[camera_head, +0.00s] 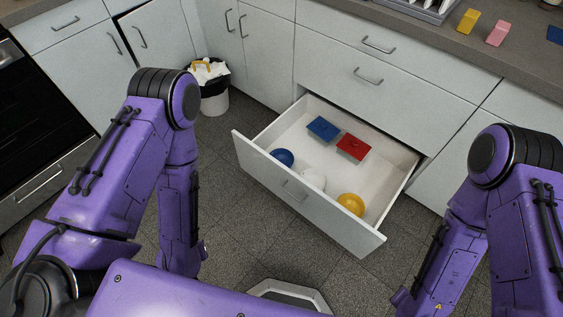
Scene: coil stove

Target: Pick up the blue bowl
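A blue bowl (282,158) lies in the open drawer (252,158), in its front left corner, partly hidden behind the drawer's front panel. A white bowl (313,179) sits to its right and a yellow bowl (351,204) farther right along the same front side. My two arms hang down at the left and right of the view, both outside the drawer and apart from the bowls. Neither gripper's fingers can be made out.
Blue (323,129) and red (353,147) lidded boxes lie at the drawer's back. A bin (214,98) stands left by the cabinets. Yellow (467,21) and pink (498,33) blocks sit on the counter (440,37). A black oven is at far left. Floor before the drawer is clear.

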